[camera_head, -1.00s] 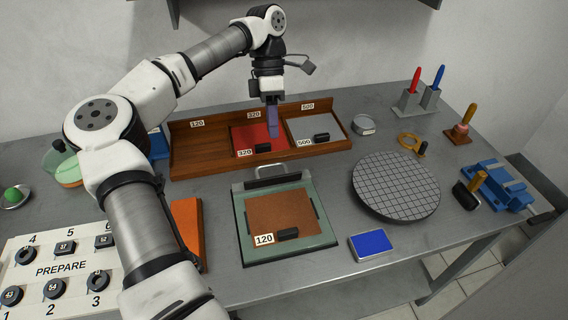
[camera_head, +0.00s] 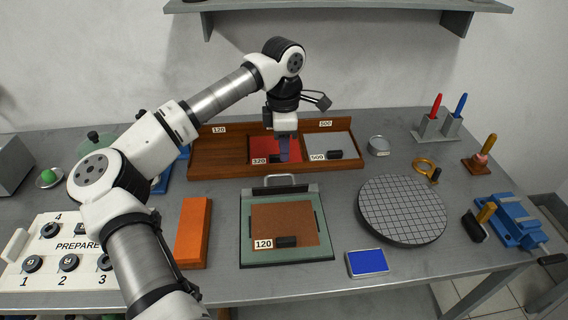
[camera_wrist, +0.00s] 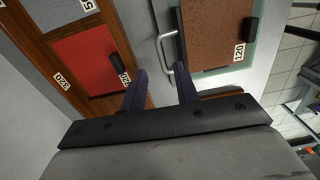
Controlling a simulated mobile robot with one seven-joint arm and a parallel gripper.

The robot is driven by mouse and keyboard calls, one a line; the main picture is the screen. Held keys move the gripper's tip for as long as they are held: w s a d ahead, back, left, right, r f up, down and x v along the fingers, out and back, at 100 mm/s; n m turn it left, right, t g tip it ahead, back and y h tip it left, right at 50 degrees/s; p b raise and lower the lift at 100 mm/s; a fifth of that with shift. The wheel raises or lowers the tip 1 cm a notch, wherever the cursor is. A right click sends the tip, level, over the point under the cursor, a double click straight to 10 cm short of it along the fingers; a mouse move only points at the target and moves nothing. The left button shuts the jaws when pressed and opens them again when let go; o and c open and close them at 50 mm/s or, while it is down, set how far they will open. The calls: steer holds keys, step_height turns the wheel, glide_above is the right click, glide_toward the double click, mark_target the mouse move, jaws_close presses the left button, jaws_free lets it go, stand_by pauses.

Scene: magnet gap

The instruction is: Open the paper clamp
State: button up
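The paper clamp is a grey bar with a bent metal handle (camera_head: 279,180) along the back edge of a green board (camera_head: 327,238). A brown sheet (camera_head: 285,218) labelled 120 lies on the board. The handle also shows in the wrist view (camera_wrist: 161,48), just beyond the fingers. My gripper (camera_head: 284,158) hangs over the wooden tray behind the clamp, near the red sheet. In the wrist view my gripper (camera_wrist: 160,88) has its two dark fingers spread apart with nothing between them. I cannot tell the exact gap to the handle.
The wooden tray (camera_head: 215,160) holds a red sheet (camera_head: 265,147) labelled 320 and a grey sheet (camera_head: 345,142) labelled 500. An orange block (camera_head: 193,232) lies left of the board. A round gridded plate (camera_head: 402,207) and a blue pad (camera_head: 367,262) lie to its right.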

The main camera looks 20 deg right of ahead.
step_height(320, 180, down, 7)
steer(key=shift+s+f+p, duration=0.1)
steer(key=shift+f+p, duration=0.05)
steer(key=shift+p, duration=0.65)
jaws_close()
